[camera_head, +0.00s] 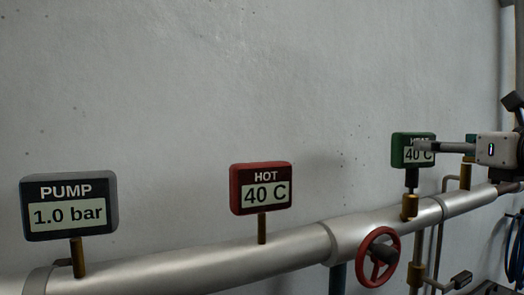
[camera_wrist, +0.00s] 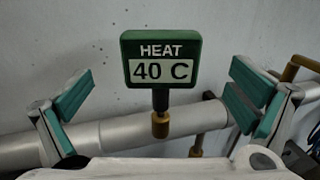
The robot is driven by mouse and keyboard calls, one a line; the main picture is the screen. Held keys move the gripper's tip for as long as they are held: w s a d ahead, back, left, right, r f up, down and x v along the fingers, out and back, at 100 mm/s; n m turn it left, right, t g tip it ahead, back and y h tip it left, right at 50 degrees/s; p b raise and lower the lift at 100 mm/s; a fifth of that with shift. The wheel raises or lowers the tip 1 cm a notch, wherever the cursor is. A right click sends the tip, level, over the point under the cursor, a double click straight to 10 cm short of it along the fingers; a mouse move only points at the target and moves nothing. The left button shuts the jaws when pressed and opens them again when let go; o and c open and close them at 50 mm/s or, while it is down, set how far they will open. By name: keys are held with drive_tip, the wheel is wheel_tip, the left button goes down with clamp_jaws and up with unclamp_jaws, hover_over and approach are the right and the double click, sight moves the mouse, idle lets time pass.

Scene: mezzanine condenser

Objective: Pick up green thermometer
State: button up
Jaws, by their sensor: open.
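The green thermometer (camera_head: 401,150) stands upright on a brass fitting on the pipe, at the right of the head view. It has a green frame labelled HEAT with a 40 C display, and my gripper partly covers it there. In the wrist view the green thermometer (camera_wrist: 161,60) is unobstructed at the centre, its dark stem going into the brass fitting (camera_wrist: 160,124). My gripper (camera_wrist: 165,105) is open, with one teal-padded finger on each side of the thermometer and apart from it. In the head view my gripper (camera_head: 440,148) reaches in from the right.
A silver pipe (camera_head: 290,255) runs along the grey wall. It carries a red HOT 40 C display (camera_head: 262,188) and a dark PUMP 1.0 bar display (camera_head: 68,205). A red handwheel (camera_head: 368,258) sits in front of the pipe. Thin pipes and cables are at the right.

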sight(420, 138)
drive_tip(key=shift+w+a+r+p, duration=0.1)
drive_tip(key=shift+w+r+p, duration=0.1)
drive_tip(key=shift+w, duration=1.25)
drive_tip(key=shift+w+a+r+p, duration=0.1)
drive_tip(key=shift+w+r+p, duration=0.15)
drive_tip(key=shift+w, duration=1.15)
drive_tip(key=shift+w+a+r+p, duration=0.1)
drive_tip(key=shift+w+r+p, duration=0.1)
drive_tip(key=shift+w, duration=1.25)
drive_tip(key=c, duration=1.2)
